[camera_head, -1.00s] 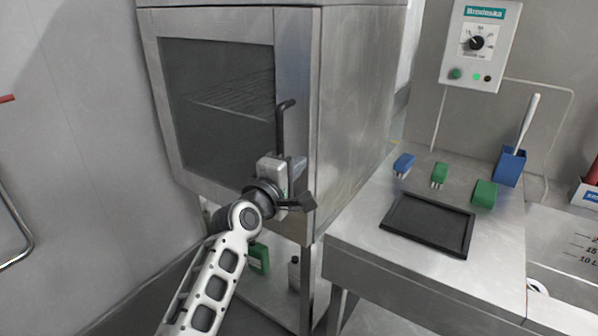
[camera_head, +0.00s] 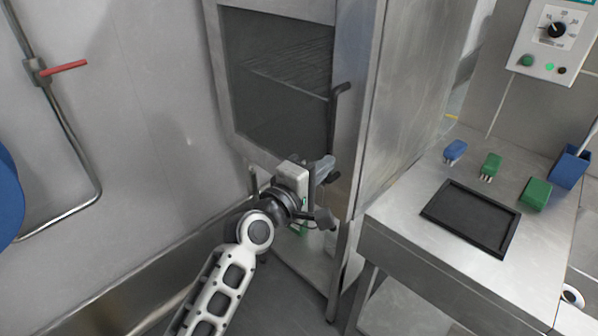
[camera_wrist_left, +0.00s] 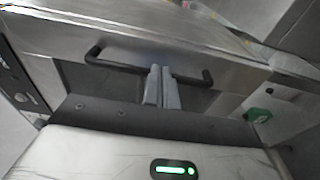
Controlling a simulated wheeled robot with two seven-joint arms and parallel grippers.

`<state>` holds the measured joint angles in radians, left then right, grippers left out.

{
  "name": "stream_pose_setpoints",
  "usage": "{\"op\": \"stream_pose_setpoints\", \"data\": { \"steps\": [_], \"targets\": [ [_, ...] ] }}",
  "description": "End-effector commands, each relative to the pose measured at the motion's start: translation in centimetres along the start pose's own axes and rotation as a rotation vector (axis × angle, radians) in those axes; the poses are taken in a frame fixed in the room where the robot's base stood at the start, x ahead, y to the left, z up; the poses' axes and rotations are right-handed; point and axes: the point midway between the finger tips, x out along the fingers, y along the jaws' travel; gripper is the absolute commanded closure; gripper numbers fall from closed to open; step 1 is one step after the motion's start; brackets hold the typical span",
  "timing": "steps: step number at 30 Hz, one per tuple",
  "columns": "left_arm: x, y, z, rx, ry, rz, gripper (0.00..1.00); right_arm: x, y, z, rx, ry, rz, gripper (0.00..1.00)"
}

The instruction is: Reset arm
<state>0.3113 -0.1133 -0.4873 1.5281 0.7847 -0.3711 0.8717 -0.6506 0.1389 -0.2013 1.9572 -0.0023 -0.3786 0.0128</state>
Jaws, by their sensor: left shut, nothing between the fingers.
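My left gripper (camera_head: 326,168) is in front of the lower part of the steel oven cabinet (camera_head: 405,90), near the bottom of its glass door (camera_head: 280,80). Its two fingers (camera_wrist_left: 162,88) are together in the left wrist view, with nothing seen between them. The dark door handle (camera_head: 335,115) rises above the gripper in the head view. In the left wrist view the handle (camera_wrist_left: 103,60) runs behind the fingers. I cannot tell whether they touch it. The door looks shut. My right gripper is not in view.
A steel table (camera_head: 400,218) stands at the right with a black tray (camera_head: 470,216), a blue brush (camera_head: 455,150), a green brush (camera_head: 490,165) and a green block (camera_head: 535,193). A control box (camera_head: 552,40) hangs above. A pipe with a red lever (camera_head: 65,67) runs along the left wall.

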Motion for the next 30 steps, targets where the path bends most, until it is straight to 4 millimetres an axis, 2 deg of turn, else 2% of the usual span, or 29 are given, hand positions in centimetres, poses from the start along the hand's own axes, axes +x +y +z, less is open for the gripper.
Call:
{"op": "stream_pose_setpoints", "data": {
  "steps": [3,9,17,20,23,25,29,30],
  "targets": [
    [-3.0,-0.2,0.0,-0.001,0.001,-0.003,1.00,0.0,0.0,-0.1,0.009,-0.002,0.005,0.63],
    [-6.3,-0.3,0.0,-0.001,0.001,-0.002,1.00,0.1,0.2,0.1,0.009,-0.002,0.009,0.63],
    [-7.8,-0.2,0.1,-0.001,-0.001,-0.002,1.00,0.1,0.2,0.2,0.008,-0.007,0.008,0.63],
    [-8.1,-0.9,-0.1,0.017,0.009,-0.015,1.00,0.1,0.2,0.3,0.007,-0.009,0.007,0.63],
    [-9.7,-3.7,-0.6,0.106,0.048,-0.076,1.00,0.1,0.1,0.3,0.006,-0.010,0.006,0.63],
    [-11.9,-6.9,-1.1,0.227,0.087,-0.155,1.00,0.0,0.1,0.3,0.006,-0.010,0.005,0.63],
    [-18.0,-14.1,-1.8,0.535,0.126,-0.371,1.00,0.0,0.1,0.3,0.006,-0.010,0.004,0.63],
    [-20.1,-16.0,-1.8,0.635,0.121,-0.441,1.00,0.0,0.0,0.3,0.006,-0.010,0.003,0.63]
  ]
}}
